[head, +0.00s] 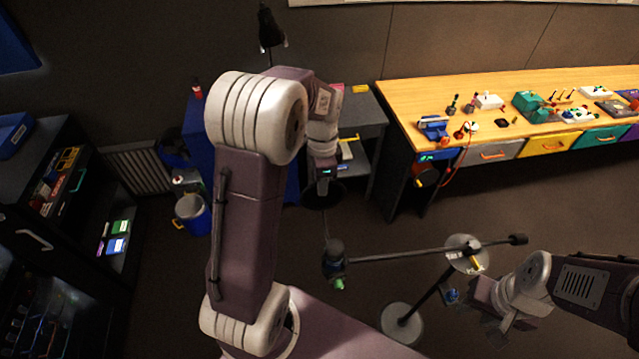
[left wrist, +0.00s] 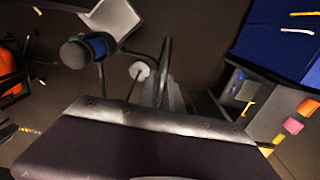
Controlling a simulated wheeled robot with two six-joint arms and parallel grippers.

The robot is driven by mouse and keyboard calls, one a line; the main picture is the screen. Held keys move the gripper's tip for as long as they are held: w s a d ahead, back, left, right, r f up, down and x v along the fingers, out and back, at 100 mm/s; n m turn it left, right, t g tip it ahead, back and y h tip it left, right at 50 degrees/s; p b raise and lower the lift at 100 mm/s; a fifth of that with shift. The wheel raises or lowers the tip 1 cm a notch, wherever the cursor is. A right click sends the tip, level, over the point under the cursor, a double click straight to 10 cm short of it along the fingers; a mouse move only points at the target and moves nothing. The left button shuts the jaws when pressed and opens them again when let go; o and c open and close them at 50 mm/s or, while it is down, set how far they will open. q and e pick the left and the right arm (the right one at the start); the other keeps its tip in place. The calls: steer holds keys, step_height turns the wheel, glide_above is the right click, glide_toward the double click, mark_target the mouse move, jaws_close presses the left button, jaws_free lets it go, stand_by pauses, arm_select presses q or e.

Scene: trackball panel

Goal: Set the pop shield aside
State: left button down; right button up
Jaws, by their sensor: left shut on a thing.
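The pop shield, a dark round disc (head: 322,200), is in the head view right under my left gripper (head: 323,187). My left gripper is shut on it; the fingertips are mostly hidden. In the left wrist view a thin curved dark rim, probably the shield's edge (left wrist: 167,58), stands above the gripper body. A microphone (head: 335,262) hangs at the left end of a boom just below the shield; it also shows in the left wrist view (left wrist: 86,48). A thin line runs between shield and microphone; I cannot tell whether they are joined. My right gripper (head: 488,318) is low at the right, its jaws unclear.
The boom stand (head: 435,290) rises between my arms. A wooden workbench (head: 420,90) with small parts stands at the back right. A grey side table (head: 365,115) is behind the shield. A blue bin (head: 193,214) and dark shelves (head: 110,290) are at the left.

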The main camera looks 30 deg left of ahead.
arm_select(q)
steer(key=shift+d+f, duration=0.1)
steer(key=c, duration=1.5)
jaws_free()
steer(key=r, duration=0.6)
steer(key=r+b, duration=0.1)
steer(key=r, duration=0.2)
steer(key=shift+w+d+r, duration=0.1)
steer(key=shift+w+d, duration=0.15)
steer(key=shift+d, duration=0.15)
steer(key=shift+a, duration=0.1)
